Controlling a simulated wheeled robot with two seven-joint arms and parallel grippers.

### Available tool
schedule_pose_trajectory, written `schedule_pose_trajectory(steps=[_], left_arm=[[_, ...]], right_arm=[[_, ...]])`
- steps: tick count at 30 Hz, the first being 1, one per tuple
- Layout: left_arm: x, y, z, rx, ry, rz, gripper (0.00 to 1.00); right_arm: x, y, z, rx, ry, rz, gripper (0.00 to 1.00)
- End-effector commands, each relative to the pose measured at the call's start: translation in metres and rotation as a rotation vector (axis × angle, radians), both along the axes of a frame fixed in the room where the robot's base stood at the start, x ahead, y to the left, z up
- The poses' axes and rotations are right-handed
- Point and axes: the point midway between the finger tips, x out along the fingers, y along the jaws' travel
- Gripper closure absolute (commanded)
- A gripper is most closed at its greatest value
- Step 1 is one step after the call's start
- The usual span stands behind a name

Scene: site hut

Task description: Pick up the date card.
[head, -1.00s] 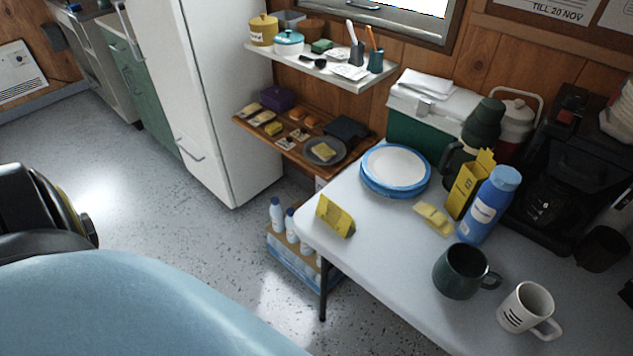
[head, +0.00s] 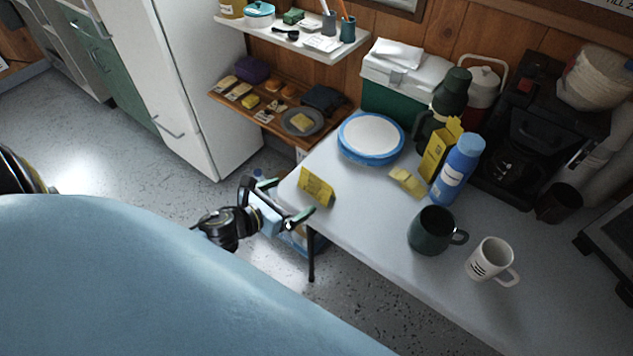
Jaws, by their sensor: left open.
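The date card is most likely the small folded yellow card (head: 316,187) with dark print, standing like a tent near the left corner of the white table (head: 350,215). My left gripper (head: 300,205) is open and empty, just off the table's left edge and beside the yellow card. Its fingers point toward the card, and I cannot tell whether the upper fingertip touches it. My right gripper does not show.
Stacked plates (head: 371,137), a yellow box (head: 440,150), a blue bottle (head: 458,168), a green mug (head: 434,231) and a white mug (head: 491,262) stand on the table. Wooden shelf (head: 285,128) is at back left.

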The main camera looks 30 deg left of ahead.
Motion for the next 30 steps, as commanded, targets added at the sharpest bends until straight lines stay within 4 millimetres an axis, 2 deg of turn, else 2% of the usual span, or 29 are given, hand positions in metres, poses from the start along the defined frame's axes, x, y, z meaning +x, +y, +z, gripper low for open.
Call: schedule_pose_trajectory(steps=[9,13,19,30], left_arm=[[0.051,-0.007,-0.023,0.002,-0.004,0.0,0.0],[0.064,-0.009,-0.029,0.001,-0.001,0.002,0.0],[0.074,-0.011,-0.033,-0.001,-0.001,0.001,0.0],[0.112,-0.019,-0.053,-0.001,0.0,0.002,0.0]], right_arm=[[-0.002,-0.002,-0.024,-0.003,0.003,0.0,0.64],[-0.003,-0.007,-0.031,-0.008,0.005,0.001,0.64],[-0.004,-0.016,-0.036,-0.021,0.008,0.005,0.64],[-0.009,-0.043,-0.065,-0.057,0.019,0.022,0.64]])
